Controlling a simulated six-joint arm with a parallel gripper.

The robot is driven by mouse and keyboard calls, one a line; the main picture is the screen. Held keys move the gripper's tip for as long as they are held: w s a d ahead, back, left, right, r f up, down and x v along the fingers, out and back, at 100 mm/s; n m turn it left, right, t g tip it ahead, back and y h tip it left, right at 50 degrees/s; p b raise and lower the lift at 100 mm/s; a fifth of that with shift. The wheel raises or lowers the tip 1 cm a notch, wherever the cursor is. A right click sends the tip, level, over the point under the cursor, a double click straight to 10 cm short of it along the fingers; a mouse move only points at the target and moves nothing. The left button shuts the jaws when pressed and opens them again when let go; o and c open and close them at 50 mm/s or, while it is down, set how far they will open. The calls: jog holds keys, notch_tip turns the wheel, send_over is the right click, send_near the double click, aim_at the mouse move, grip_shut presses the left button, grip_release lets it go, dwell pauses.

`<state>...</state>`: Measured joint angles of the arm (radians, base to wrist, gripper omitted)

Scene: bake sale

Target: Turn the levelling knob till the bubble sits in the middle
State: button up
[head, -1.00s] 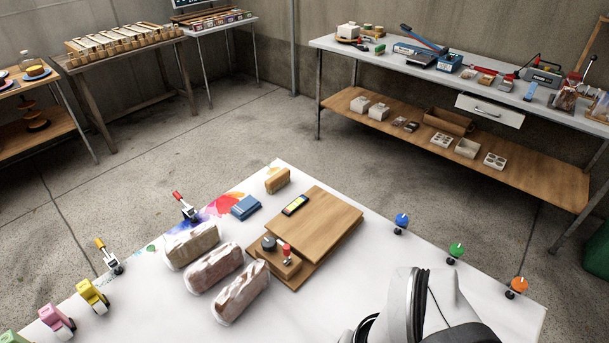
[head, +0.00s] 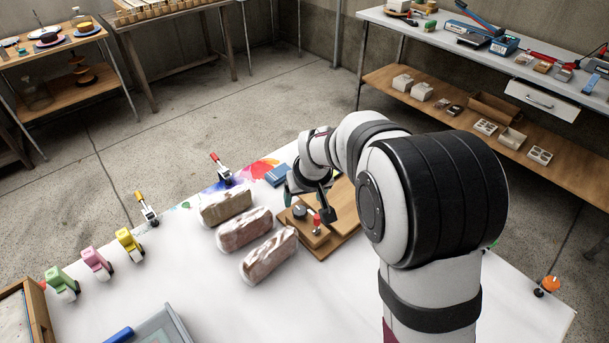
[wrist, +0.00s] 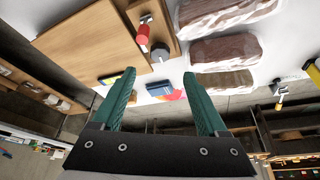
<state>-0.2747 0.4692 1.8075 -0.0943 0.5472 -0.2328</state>
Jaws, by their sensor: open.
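The dark round levelling knob (head: 299,211) stands on a small wooden block on the wooden board (head: 347,213), beside a red-handled lever (head: 316,220). In the wrist view the knob (wrist: 160,51) is just beyond and between the fingertips, apart from them. My gripper (wrist: 159,75) is open and empty, with its teal fingers spread. The vial (wrist: 122,76) shows as a yellow strip with a dark edge near the left finger; its bubble cannot be made out. My arm hides the vial in the head view.
Several wrapped loaf-like packs (head: 243,229) lie left of the board. A blue box (head: 277,175) sits behind it. Toggle clamps (head: 147,208) and coloured blocks (head: 96,263) line the left edge. The white tabletop (head: 200,285) in front is mostly clear.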

aim_at(300, 211)
jog(key=x, duration=0.9)
jog(key=shift+w+f, duration=0.1)
jog(key=shift+f, duration=0.1)
jog(key=shift+c, duration=0.3)
grip_shut()
